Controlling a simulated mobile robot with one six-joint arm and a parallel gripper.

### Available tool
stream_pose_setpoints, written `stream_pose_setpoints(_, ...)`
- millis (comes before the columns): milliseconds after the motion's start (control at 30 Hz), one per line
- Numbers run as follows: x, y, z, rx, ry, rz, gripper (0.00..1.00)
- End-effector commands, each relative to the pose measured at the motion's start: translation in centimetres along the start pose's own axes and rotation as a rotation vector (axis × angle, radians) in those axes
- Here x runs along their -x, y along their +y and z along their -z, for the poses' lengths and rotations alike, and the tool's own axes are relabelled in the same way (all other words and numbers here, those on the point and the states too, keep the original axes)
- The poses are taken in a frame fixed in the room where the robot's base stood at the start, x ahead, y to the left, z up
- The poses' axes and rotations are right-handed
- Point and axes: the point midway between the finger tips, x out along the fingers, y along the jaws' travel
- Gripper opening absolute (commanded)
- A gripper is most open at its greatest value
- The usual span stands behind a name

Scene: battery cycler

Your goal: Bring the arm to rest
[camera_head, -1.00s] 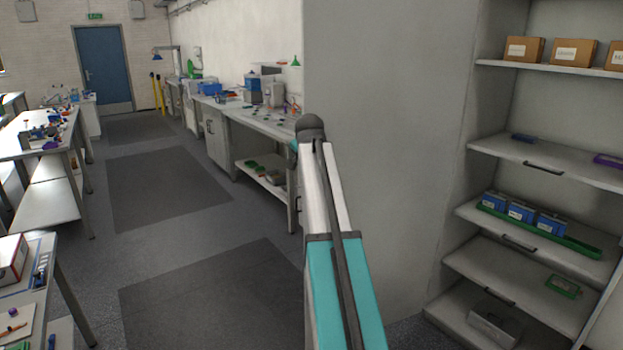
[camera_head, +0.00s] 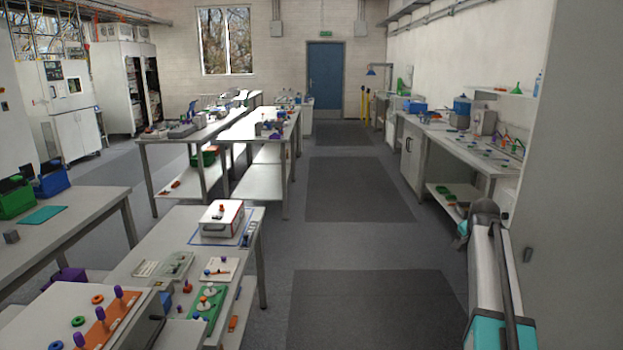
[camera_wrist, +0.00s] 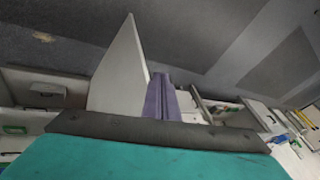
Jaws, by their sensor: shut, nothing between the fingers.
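My gripper (camera_wrist: 161,78) shows in the wrist view as two purple fingers side by side, closed together with nothing visible between them. It is in open air over the dark floor. In the head view my white and teal arm (camera_head: 490,285) stands at the lower right, and the gripper itself cannot be made out there.
A pale wall end (camera_head: 570,190) rises just right of my arm. A workbench (camera_head: 430,128) runs along the right wall. Benches with small parts, including a white box (camera_head: 222,219), stand left. The aisle floor mat (camera_head: 375,305) is clear.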

Motion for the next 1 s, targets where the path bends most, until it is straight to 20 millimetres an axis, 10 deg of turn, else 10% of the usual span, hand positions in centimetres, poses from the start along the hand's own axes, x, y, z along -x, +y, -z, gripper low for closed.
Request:
stream_pose_setpoints(500, -12.8, 5.5, -16.2, 0.127, -0.169, -0.144, 0.00)
stream_pose_setpoints(1000, -20.9, 14.8, -31.1, 0.310, -0.322, -0.277, 0.00)
